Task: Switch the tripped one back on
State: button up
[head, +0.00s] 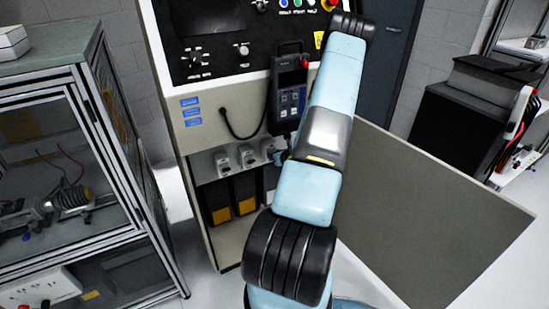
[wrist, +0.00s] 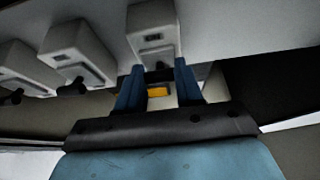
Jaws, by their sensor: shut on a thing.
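A row of pale switch units (head: 222,161) sits along the open lower bay of the cabinet. In the wrist view, the left unit (wrist: 20,62) and the middle unit (wrist: 77,42) each have a dark lever hanging below the body. My gripper (wrist: 160,76) is at the right-hand unit (wrist: 152,27), with one blue finger on each side just under its body. The fingers are shut on that unit's lever, which is mostly hidden between them. In the head view my gripper (head: 280,157) is at the right end of the row, partly hidden by my arm.
Dark modules with orange labels (head: 220,215) stand below the switches. A handheld pendant (head: 288,93) with a looping cable hangs just above my gripper. An open grey panel (head: 430,215) spreads to the right. A glazed metal-framed cabinet (head: 75,170) stands at the left.

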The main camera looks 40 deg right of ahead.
jog(key=shift+w+a+r, duration=0.1)
jog(key=shift+w+r, duration=0.05)
jog(key=shift+w, duration=0.1)
dwell(0.3)
jog(key=o, duration=0.9)
jog(key=shift+o, duration=0.7)
jog(key=shift+s, duration=0.1)
jog(key=s+a, duration=0.3)
jog(key=s, duration=0.9)
jog(key=shift+s+r, duration=0.15)
jog(key=shift+s, duration=0.2)
jog(key=shift+s, duration=0.1)
